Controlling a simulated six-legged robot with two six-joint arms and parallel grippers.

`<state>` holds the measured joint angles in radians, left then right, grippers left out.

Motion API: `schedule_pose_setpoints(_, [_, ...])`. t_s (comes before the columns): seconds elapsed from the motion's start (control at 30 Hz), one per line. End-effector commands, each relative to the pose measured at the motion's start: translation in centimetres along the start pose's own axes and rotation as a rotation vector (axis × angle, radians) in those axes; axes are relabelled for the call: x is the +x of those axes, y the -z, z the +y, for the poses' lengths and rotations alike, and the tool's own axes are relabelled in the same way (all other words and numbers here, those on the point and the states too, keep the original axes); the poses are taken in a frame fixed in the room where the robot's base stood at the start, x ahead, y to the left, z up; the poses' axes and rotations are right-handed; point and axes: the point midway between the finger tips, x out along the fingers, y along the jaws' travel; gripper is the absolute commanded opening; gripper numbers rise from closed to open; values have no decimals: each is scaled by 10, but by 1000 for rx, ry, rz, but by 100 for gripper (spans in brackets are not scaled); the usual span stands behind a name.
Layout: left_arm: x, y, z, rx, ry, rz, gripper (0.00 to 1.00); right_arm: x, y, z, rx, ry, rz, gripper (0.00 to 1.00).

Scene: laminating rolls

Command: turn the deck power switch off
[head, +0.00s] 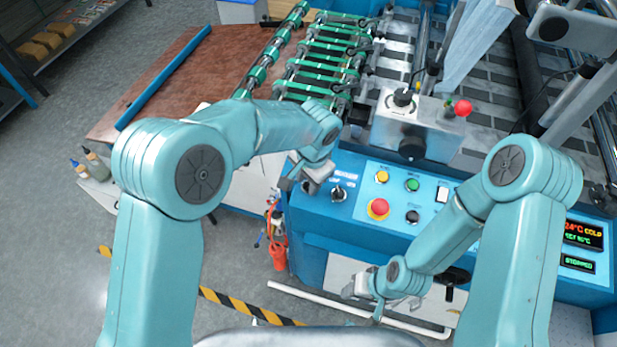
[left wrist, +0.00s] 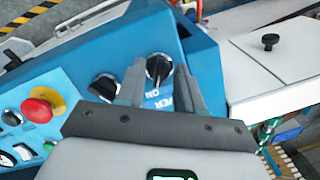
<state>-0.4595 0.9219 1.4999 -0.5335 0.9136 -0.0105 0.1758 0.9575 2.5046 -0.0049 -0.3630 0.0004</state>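The deck power switch is a black rotary knob (left wrist: 158,68) on the blue console, beside a label whose visible part reads "ER" and "ON". Its grip bar stands roughly upright in the left wrist view. My left gripper (left wrist: 160,72) is open, with one finger on each side of the knob and gaps showing between. In the head view my left gripper (head: 309,182) is at the console's left end and hides this switch. My right gripper (head: 382,305) hangs low before the console's front; its fingers are too unclear to judge.
A second black knob (left wrist: 103,87) sits close beside the switch. A red mushroom button (head: 378,208), a yellow button (head: 382,176) and a green button (head: 412,185) share the panel. Green rollers (head: 320,60) lie behind. The display (head: 580,262) reads "STOPPED".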

Motion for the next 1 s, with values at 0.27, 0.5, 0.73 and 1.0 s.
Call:
schedule_pose_setpoints(0.27, [0, 0, 0, 0, 0, -1, 0, 0, 0, 0, 0, 0, 0, 43])
schedule_pose_setpoints(0.5, [1, 0, 1, -8, -3, -2, 0, 2, 0, 1, 0, 0, 0, 43])
schedule_pose_setpoints(0.73, [4, -1, 1, -88, -18, -3, 0, 12, 0, 4, 0, 0, 0, 43])
schedule_pose_setpoints(1.0, [6, -1, 0, -297, -59, -4, 0, 33, 1, 12, 0, 0, 0, 43])
